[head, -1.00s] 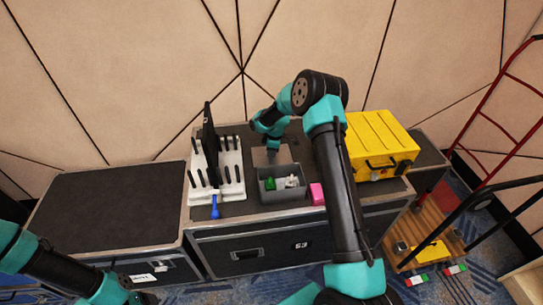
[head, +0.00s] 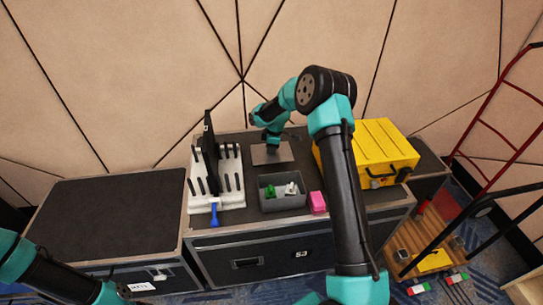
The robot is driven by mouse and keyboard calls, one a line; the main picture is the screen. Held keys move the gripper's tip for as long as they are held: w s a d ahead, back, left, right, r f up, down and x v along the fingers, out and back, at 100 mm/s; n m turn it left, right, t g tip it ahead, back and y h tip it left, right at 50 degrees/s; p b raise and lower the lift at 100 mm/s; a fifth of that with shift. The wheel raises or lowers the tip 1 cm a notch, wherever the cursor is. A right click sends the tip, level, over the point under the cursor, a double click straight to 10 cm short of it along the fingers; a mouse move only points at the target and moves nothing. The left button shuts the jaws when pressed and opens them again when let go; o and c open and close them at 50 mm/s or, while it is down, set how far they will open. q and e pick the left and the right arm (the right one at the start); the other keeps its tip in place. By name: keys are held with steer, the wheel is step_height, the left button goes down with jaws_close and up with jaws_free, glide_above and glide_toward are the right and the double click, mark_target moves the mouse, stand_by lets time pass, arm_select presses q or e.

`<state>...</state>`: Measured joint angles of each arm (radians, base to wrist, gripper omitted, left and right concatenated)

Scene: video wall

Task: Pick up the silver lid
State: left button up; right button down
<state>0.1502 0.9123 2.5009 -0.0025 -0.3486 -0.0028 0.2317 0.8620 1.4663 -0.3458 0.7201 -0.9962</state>
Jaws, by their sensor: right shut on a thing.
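The silver lid (head: 284,153) is a flat grey plate behind the grey bin on the black case. My right gripper (head: 271,149) reaches down from above and is shut on the lid near its middle. The fingertips are small and partly hidden by my wrist. The lid looks roughly level, and I cannot tell exactly how far it is above the case top. My left arm shows at the lower left, but its gripper is outside the picture.
The grey bin (head: 282,204) holds green and white items. A pink block (head: 318,202) sits beside it. A white rack (head: 228,190) with black slots and a blue-handled tool (head: 214,214) stand left. A yellow case (head: 372,150) is right. The left case top (head: 105,215) is clear.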

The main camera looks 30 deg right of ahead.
steer(key=shift+r, duration=1.8)
